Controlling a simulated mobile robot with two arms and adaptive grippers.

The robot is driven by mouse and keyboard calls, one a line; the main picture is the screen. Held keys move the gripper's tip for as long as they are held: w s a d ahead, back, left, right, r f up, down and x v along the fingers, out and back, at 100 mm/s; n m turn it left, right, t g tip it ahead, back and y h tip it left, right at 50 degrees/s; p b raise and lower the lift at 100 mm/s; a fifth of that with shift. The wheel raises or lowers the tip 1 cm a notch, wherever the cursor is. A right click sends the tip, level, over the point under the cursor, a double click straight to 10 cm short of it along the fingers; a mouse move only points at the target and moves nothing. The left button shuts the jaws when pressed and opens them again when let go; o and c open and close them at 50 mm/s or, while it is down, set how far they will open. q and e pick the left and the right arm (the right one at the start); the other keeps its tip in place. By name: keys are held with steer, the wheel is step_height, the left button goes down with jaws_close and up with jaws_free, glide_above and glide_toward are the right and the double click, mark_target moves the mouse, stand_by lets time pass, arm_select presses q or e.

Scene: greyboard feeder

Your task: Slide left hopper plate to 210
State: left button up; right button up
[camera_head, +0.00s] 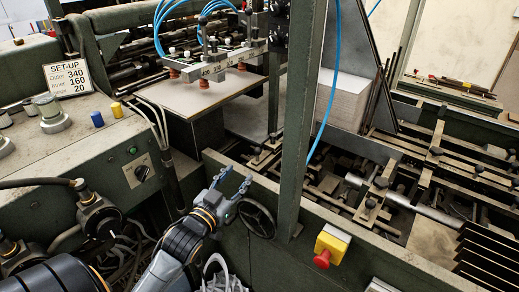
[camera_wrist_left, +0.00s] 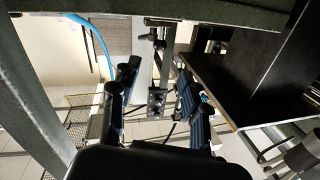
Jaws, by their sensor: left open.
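My left gripper (camera_head: 236,177) is open, with nothing visible between its fingers. It is in front of the machine's green side wall, just above and left of a black handwheel (camera_head: 257,218), and I cannot tell if they touch. In the left wrist view the spread fingers of the left gripper (camera_wrist_left: 157,74) frame a dark bracket with a rod. The hopper area holds a pale board stack (camera_head: 340,100) beside a tall dark upright plate (camera_head: 362,60). I cannot tell which part is the left hopper plate, and no scale reading is legible. My right gripper is not in view.
A green post (camera_head: 300,120) stands between my gripper and the hopper. A yellow box with a red button (camera_head: 322,259) is on the front wall. A set-up sign (camera_head: 70,77) reads 340, 160, 20. Rails and bars (camera_head: 420,205) fill the right side.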

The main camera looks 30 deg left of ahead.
mark_target(257, 152)
arm_select(q)
steer(key=w, duration=0.3)
steer(key=w+a+p, duration=0.1)
steer(key=w, duration=0.3)
steer(key=w+p, duration=0.1)
steer(key=w, duration=0.3)
steer(key=shift+a, duration=0.15)
steer(key=shift+w+a+p, duration=0.1)
steer(key=shift+w+p, duration=0.2)
steer(key=shift+w, duration=0.6)
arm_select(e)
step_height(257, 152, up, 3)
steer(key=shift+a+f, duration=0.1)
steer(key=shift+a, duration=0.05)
arm_select(q)
jaws_close()
